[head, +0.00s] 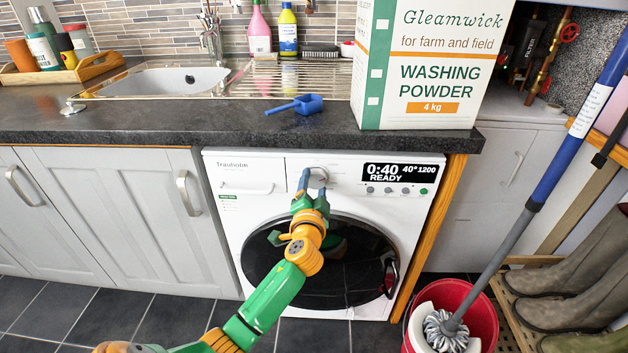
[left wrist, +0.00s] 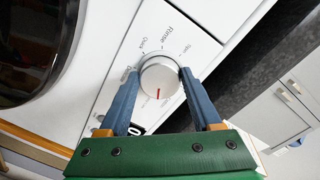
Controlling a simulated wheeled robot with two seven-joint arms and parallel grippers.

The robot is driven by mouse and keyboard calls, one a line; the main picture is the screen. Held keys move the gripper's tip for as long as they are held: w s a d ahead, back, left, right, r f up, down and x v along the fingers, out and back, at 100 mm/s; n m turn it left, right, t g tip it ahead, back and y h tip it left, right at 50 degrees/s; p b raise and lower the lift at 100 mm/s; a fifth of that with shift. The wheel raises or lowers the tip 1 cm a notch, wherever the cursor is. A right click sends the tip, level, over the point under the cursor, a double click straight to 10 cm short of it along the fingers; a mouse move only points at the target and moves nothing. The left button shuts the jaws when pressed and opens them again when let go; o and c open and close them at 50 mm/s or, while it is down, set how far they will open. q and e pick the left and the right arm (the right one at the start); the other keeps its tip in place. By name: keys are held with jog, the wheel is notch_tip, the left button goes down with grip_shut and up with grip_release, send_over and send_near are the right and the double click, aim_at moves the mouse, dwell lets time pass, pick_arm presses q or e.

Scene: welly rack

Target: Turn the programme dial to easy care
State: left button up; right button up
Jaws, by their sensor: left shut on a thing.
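The white washing machine (head: 240,215) stands under the dark worktop. Its round programme dial (left wrist: 160,76) has a red pointer mark, which points towards the green gripper body in the left wrist view. The labels Quick, Rinse and Spin can be read around it; other labels are too small or hidden by the fingers. My left gripper (head: 314,182) has its blue fingers on either side of the dial, shut on it. In the head view the fingers partly hide the dial (head: 319,171). The display (head: 398,173) reads 0:40, READY, 40° and 1200. My right gripper is not in view.
A large washing powder box (head: 425,65) and a blue scoop (head: 295,105) are on the worktop (head: 220,120). A red bucket (head: 478,320) with a mop (head: 450,325) stands at the right, near boots (head: 560,265). The tiled floor left of the machine is clear.

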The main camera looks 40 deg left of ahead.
pick_arm(q)
jog(key=shift+r+m+p, duration=0.1)
jog(key=shift+m+p, duration=0.5)
jog(key=shift+m, duration=0.8)
jog(key=o, duration=1.4)
jog(key=v, duration=0.7)
jog(key=shift+d+p, duration=0.1)
jog(key=shift+p, duration=0.2)
